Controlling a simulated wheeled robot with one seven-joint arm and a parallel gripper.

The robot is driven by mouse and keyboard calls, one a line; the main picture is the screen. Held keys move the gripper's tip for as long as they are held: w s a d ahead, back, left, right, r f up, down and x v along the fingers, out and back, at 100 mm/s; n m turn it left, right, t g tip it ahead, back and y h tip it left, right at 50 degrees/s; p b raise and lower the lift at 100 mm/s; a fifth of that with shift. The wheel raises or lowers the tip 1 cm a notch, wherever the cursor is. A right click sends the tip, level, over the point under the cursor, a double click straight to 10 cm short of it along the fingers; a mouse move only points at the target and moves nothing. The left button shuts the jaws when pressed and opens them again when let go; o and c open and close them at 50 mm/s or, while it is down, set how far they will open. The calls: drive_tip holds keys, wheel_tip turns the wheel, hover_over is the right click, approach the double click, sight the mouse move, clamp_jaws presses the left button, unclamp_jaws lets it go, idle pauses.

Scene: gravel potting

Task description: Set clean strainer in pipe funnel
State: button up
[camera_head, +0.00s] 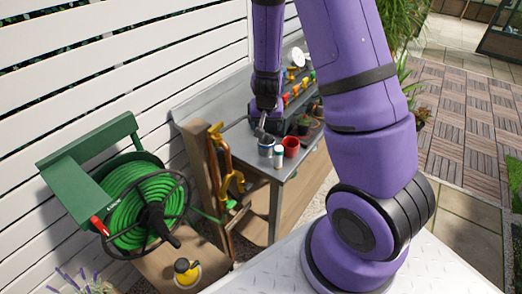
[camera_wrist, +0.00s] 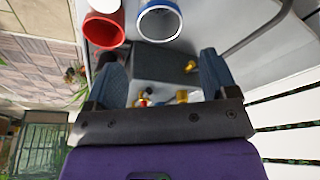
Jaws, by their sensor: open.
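My gripper (camera_head: 262,131) reaches down over the grey metal table near a blue cup and a red cup. In the wrist view its two fingers (camera_wrist: 160,60) are spread apart, with nothing held between them. A dark grey block (camera_wrist: 165,62) with small brass-coloured parts shows beyond and between the fingers. The blue-rimmed cup (camera_wrist: 160,20) and the red cup (camera_wrist: 103,28) stand at the top of that view, apart from the fingers. I cannot pick out a strainer for certain. Copper-coloured pipe with yellow fittings (camera_head: 236,183) stands left of the table; I cannot tell which part is the funnel.
A small white bottle (camera_head: 278,157) stands at the table's front edge. A wooden post (camera_head: 198,165) and a green hose reel (camera_head: 145,200) are left.

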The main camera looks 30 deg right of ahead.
approach(266, 140)
drive_tip(key=shift+s+a+f, duration=0.6)
drive_tip(key=shift+s+f, duration=0.25)
drive_tip(key=shift+f, duration=0.4)
drive_tip(key=shift+x, duration=2.6)
drive_tip(key=shift+w+d+r, duration=0.1)
drive_tip(key=shift+w+d, duration=0.05)
drive_tip(key=shift+w, duration=0.05)
drive_tip(key=c, duration=0.7)
drive_tip(key=shift+c, duration=0.2)
drive_tip(key=shift+r, duration=0.15)
